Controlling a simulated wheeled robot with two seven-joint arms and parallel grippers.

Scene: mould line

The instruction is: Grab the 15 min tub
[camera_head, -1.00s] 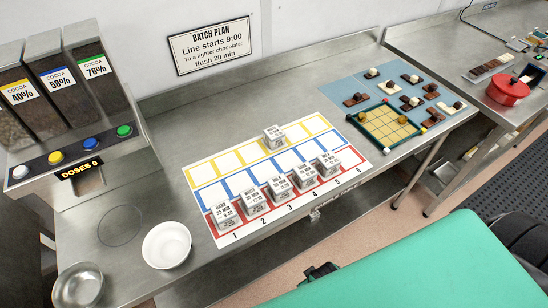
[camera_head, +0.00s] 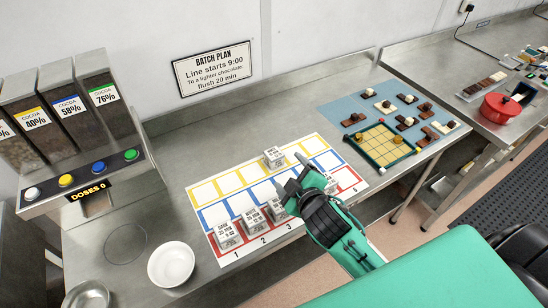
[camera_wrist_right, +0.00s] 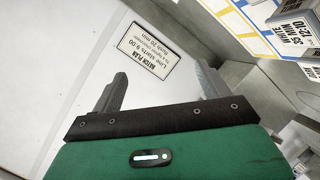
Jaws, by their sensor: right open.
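Several small pale tubs with printed labels stand on the numbered white mat (camera_head: 207,191). In the head view, tubs (camera_head: 227,234), (camera_head: 252,221) and (camera_head: 276,209) stand in the front red row, with another tub (camera_head: 331,184) farther right. One tub (camera_head: 274,156) stands in the back yellow row. The labels are too small to tell which is the 15 min tub. My right gripper (camera_head: 291,174) is open and empty above the mat, hiding part of the front row. In the right wrist view, its fingers (camera_wrist_right: 160,88) are apart, with a labelled tub (camera_wrist_right: 296,36) at top right.
A cocoa dispenser (camera_head: 88,175) with coloured buttons and a white bowl (camera_head: 171,264) are at the left. A chocolate board (camera_head: 383,148) and loose pieces lie right of the mat. A red pot (camera_head: 501,108) stands farther right. A batch plan sign (camera_head: 213,67) hangs on the wall.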

